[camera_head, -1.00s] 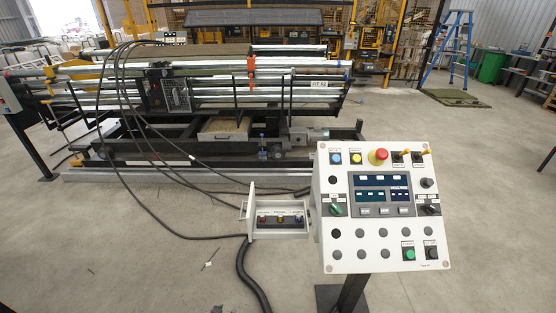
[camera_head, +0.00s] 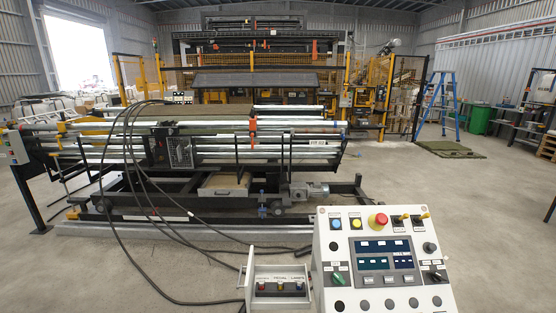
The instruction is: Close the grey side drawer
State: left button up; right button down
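The grey side drawer (camera_head: 249,281) sticks out from the left side of the control panel (camera_head: 330,263). It is pulled open to the left, and its tall front plate stands at the outer left end. Inside it are several small coloured items beside printed labels. The panel carries a red emergency button, two small screens, knobs and yellow-tipped switches. The bottom of the panel is cut off by the picture edge. Neither of my grippers shows in the head view.
A large roller machine (camera_head: 190,150) with hanging black cables stands behind the panel. A cable loops on the floor left of the drawer. A blue ladder (camera_head: 440,100), a green bin (camera_head: 475,119) and a turf mat (camera_head: 450,149) are at the right.

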aim_at(271, 298)
jog(key=i+j+z, duration=0.35)
jog(key=j, duration=0.3)
jog(key=i+j+z, duration=0.15)
jog(key=i+j, duration=0.15)
jog(key=i+j+z, duration=0.15)
jog(key=j, duration=0.25)
jog(key=i+j+z, duration=0.2)
jog(key=j, duration=0.2)
jog(key=i+j+z, duration=0.15)
jog(key=j, duration=0.25)
jog(key=k, duration=0.05)
